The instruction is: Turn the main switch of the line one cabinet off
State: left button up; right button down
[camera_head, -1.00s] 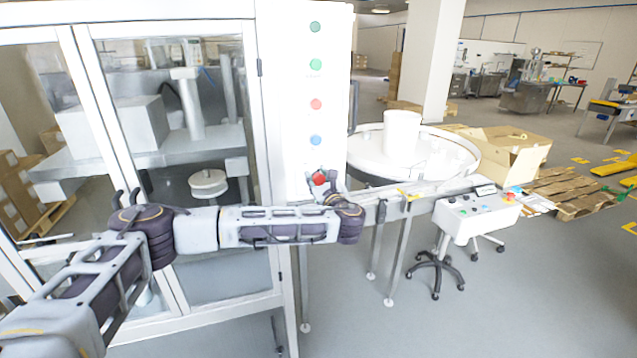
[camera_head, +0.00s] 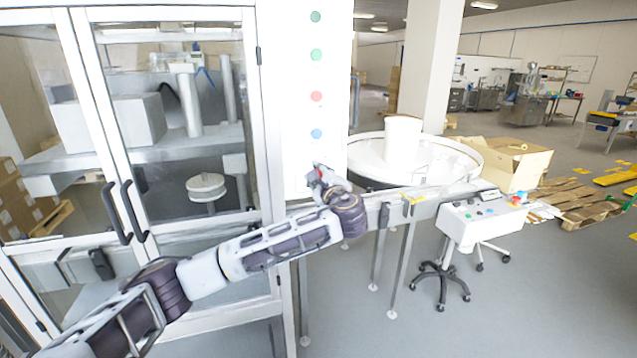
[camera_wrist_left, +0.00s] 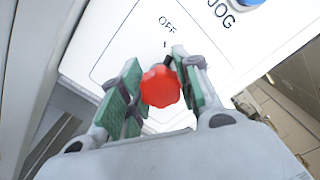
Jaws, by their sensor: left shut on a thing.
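The main switch is a red scalloped knob (camera_wrist_left: 160,87) on the white cabinet front (camera_head: 304,70). In the left wrist view, the word OFF and a small mark are printed beside it. My left gripper (camera_head: 324,178) is at the lower part of the panel. In the left wrist view, its green-padded fingers (camera_wrist_left: 160,80) are on both sides of the red knob and shut on it. In the head view the gripper mostly hides the knob. Which way the knob points cannot be told. My right gripper is not in view.
Green, red and blue buttons (camera_head: 316,96) run up the panel above my gripper. Glass cabinet doors with dark handles (camera_head: 130,212) stand left. A round table (camera_head: 455,150) and a wheeled control box (camera_head: 478,218) stand right. The floor at front right is clear.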

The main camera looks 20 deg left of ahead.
pick_arm(q)
jog(key=shift+f+n+b, duration=0.2)
jog(key=shift+n+b, duration=0.5)
jog(key=shift+n, duration=0.7)
jog(key=shift+b, duration=0.4)
jog(key=shift+r+n, duration=0.1)
jog(key=shift+n, duration=0.2)
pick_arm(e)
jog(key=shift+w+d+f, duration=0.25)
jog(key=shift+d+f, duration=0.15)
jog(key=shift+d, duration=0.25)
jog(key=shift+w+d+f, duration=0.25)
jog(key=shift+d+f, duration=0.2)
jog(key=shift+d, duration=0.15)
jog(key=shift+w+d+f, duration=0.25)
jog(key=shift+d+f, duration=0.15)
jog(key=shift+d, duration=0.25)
pick_arm(q)
jog(key=o, duration=1)
jog(key=shift+o, duration=0.2)
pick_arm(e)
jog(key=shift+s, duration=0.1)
pick_arm(q)
jog(key=shift+s, duration=0.1)
jog(key=v, duration=1.2)
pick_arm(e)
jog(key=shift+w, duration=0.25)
